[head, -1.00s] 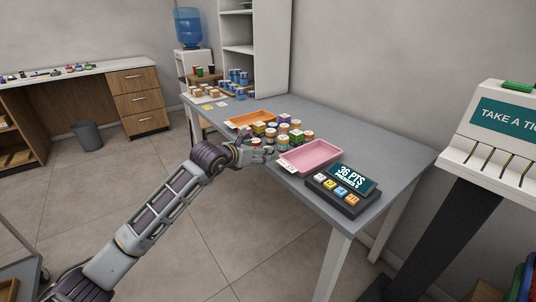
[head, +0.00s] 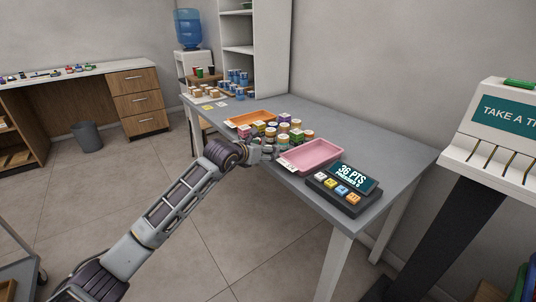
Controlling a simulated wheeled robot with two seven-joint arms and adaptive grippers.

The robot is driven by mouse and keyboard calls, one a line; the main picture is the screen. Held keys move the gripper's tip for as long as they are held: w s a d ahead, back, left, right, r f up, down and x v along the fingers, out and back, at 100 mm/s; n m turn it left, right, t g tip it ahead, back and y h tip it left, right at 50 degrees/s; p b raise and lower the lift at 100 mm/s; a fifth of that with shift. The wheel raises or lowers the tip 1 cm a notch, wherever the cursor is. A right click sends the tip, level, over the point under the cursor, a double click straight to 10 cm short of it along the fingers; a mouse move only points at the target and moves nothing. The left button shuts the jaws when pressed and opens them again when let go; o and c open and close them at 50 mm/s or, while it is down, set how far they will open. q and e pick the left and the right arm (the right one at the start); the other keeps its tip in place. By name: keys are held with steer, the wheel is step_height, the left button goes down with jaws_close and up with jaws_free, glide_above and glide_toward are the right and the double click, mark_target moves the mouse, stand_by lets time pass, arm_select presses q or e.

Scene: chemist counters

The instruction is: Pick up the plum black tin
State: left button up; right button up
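A cluster of small tins and boxes (head: 283,127) stands on the grey table between two trays. Some have plum or purple sides, but they are too small for me to tell which one is the plum black tin. My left gripper (head: 266,153) is at the table's front edge, at the near side of the cluster, just left of the pink tray. Its fingers are small and blend with the nearest tins, so I cannot tell whether they touch or hold one. My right gripper is out of view.
A pink tray (head: 309,167) lies right of the cluster and an orange tray (head: 240,122) behind-left. A points display with buttons (head: 343,186) stands at the front right. More cups and boxes (head: 236,77) stand at the far end. The table's right rear (head: 365,143) is clear.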

arm_select(q)
steer(key=shift+w+d+f, duration=0.2)
steer(key=shift+w+d, duration=0.15)
steer(key=shift+w, duration=0.1)
steer(key=c, duration=1.1)
